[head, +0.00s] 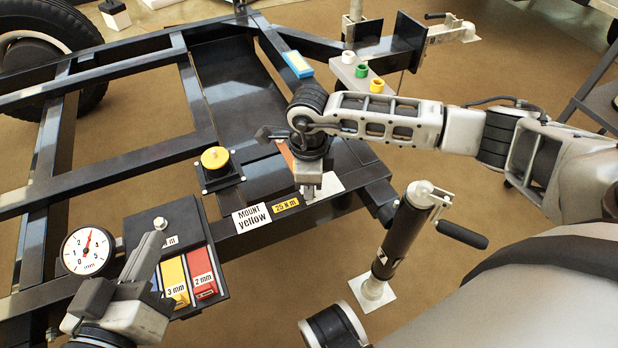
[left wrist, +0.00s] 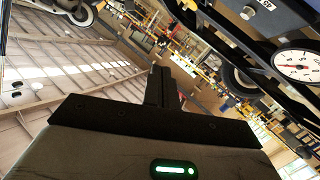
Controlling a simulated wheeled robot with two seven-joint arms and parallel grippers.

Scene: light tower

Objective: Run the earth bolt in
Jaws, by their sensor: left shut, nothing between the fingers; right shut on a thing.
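My right gripper (head: 308,190) points down at a bare pale metal plate (head: 328,186) on the black frame. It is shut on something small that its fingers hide. I cannot make out the earth bolt itself there. My left gripper (head: 153,243) is shut and empty over the dark tool tray (head: 150,213). A small silver bolt-like knob (head: 160,224) stands on that tray just beyond the left fingertips, and I cannot tell whether it touches them. In the left wrist view the shut left fingers (left wrist: 160,85) show dark, with a pale knob (left wrist: 248,12) at upper right.
A dial gauge (head: 89,250) stands left of the tray, which holds yellow (head: 174,280) and red (head: 203,270) blocks. A yellow-capped mount (head: 215,158) sits on the frame near a "MOUNT yellow" label (head: 252,217). A black jack (head: 405,235) with a crank stands right of my right gripper.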

